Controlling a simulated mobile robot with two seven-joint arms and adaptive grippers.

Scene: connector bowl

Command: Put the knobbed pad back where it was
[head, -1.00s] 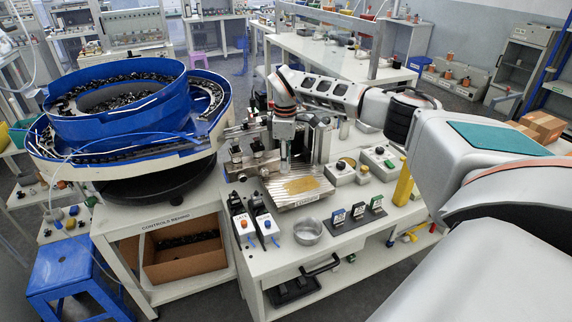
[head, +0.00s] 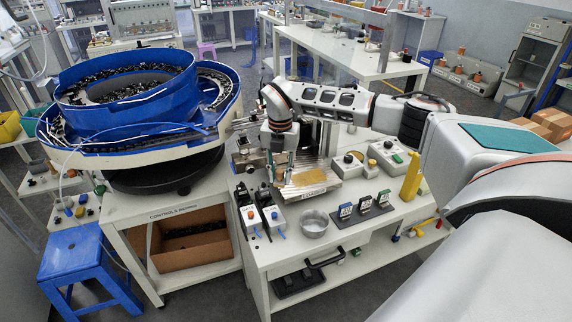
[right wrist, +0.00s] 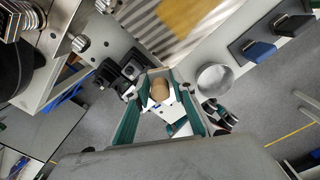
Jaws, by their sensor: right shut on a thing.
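My right gripper (head: 270,178) is above the bench, just left of the ribbed metal plate (head: 294,191). In the right wrist view its teal fingers (right wrist: 160,108) are shut on a tan rounded knob (right wrist: 160,89), which I take to be the knobbed pad's. The pad's underside is hidden, and the pad cannot be made out in the head view. A gold-coloured patch (head: 310,177) lies on the ribbed plate; it also shows in the wrist view (right wrist: 190,14). My left gripper is not in view.
Two switch boxes (head: 249,217) (head: 273,216) stand close in front of the gripper. A blue bowl feeder (head: 125,95) stands at left.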

